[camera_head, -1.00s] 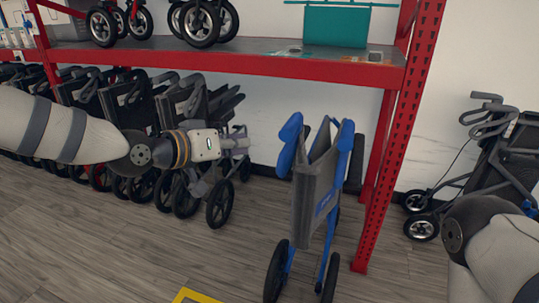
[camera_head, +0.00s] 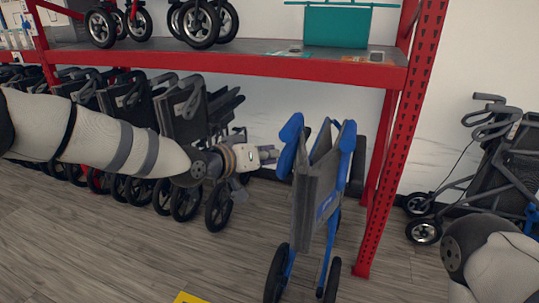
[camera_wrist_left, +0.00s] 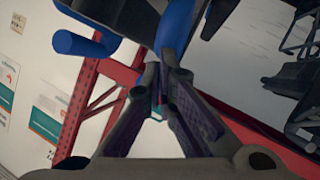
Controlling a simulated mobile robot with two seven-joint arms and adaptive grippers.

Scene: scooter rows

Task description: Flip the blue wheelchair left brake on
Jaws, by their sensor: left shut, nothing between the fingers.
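The folded blue wheelchair (camera_head: 316,195) stands upright on the floor, with dark grey fabric between its blue frame sides. My left gripper (camera_head: 270,157) is at the left side of the wheelchair, just below its left blue armrest (camera_head: 291,129). In the left wrist view the left gripper (camera_wrist_left: 158,72) shows with its fingers together and nothing between them. Blue frame parts (camera_wrist_left: 176,28) of the wheelchair lie right beyond the fingertips. I cannot tell whether they touch. The left brake cannot be made out clearly. My right gripper is out of view.
A red shelf (camera_head: 230,63) with a post (camera_head: 395,150) stands behind and right of the wheelchair. A row of dark folded wheelchairs (camera_head: 183,120) is at the left. A grey rollator (camera_head: 490,150) stands at the right.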

